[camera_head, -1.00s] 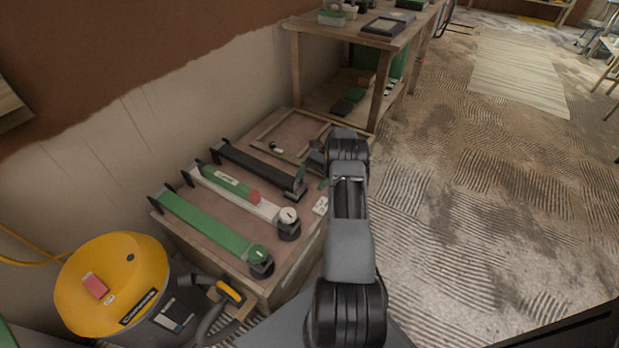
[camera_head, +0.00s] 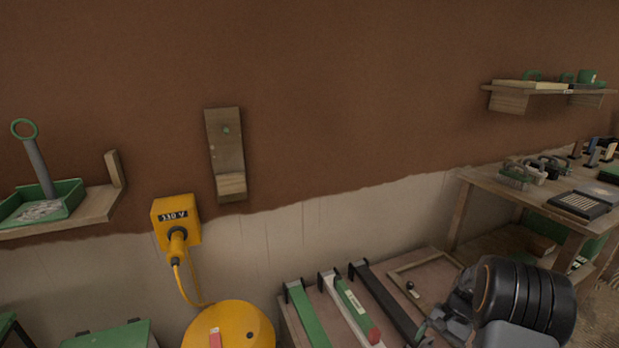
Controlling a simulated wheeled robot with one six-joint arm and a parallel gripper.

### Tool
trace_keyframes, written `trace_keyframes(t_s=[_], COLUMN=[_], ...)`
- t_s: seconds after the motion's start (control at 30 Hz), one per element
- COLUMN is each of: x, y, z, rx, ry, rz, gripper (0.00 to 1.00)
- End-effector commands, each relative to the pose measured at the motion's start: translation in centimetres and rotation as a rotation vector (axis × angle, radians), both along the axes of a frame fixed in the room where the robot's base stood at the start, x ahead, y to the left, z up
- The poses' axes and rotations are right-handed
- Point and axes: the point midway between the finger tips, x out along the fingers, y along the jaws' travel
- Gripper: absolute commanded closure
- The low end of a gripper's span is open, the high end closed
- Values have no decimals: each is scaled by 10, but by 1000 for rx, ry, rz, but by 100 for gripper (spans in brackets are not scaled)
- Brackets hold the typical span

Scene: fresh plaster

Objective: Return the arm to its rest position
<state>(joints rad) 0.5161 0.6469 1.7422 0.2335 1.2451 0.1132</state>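My arm shows at the lower right, with a thick dark ribbed joint facing the camera. My gripper (camera_head: 440,318) is partly visible at its left, low over the right end of the black bar (camera_head: 390,300) on the low bench. Its fingers are small and dark, and I cannot tell whether they are open or shut. I see nothing clearly held in it.
The low bench also bears a green bar (camera_head: 306,315), a white bar (camera_head: 343,312) and a wooden frame (camera_head: 420,266). A yellow vacuum (camera_head: 230,325) stands left of it. A worktable (camera_head: 500,190) stands right. Shelves and a yellow socket (camera_head: 176,218) are on the wall.

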Motion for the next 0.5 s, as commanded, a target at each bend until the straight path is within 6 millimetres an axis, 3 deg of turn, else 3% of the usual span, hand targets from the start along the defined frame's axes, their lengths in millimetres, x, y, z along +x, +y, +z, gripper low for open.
trace_keyframes(t_s=[0.03,0.1,0.3,0.5], x=[-6,-16,-52,-91], y=[14,30,77,117], z=[48,87,191,276], rx=[-49,-109,-256,-356], ry=[-52,-120,-316,-498], rz=[65,151,383,557], gripper=[17,17,17,17])
